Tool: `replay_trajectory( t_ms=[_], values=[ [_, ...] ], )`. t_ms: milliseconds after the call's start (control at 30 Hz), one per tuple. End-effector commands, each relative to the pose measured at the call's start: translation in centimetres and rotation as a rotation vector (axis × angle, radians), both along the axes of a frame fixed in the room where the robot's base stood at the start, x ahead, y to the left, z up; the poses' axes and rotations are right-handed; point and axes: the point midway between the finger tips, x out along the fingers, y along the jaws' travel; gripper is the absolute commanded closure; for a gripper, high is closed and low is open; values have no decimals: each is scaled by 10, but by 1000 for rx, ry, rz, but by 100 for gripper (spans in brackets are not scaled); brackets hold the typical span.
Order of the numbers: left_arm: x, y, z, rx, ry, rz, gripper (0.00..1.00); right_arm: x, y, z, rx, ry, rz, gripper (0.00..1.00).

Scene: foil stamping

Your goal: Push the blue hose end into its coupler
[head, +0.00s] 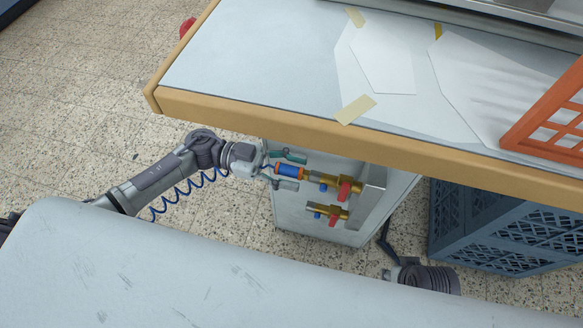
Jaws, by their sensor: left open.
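The blue hose end (287,171) with orange bands is in line with the upper brass coupler (322,178), on the front of a pale cabinet. Its right end is at the coupler's brass mouth; I cannot tell how deep it sits. My left gripper (288,171) is open, with one finger above and one below the hose end, apart from it. A second brass coupler (328,210) with a blue ring sits just below. Both couplers have red handles. My right gripper's fingers do not show.
The workbench (250,62) with its wooden edge overhangs the pale cabinet (318,228). Papers and tape lie on it, with an orange crate (540,130) at right. A blue-grey crate (490,238) stands on the floor at right. The tiled floor at left is clear.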

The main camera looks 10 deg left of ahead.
Motion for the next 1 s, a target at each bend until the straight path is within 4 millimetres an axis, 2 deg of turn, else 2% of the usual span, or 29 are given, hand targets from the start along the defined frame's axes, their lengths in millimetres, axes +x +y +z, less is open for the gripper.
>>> replay_trajectory(
  t_ms=[167,267,500,700,833,1000],
  values=[
    [0,6,-1,3,1,1,46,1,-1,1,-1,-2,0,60],
    [1,19,-1,4,2,2,46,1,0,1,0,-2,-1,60],
    [3,70,-2,5,3,3,46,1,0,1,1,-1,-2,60],
    [5,104,-2,3,1,1,46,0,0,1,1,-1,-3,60],
    [5,116,-1,1,0,1,46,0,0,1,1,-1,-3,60],
    [5,120,-1,-1,0,-1,46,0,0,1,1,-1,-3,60]
  ],
)
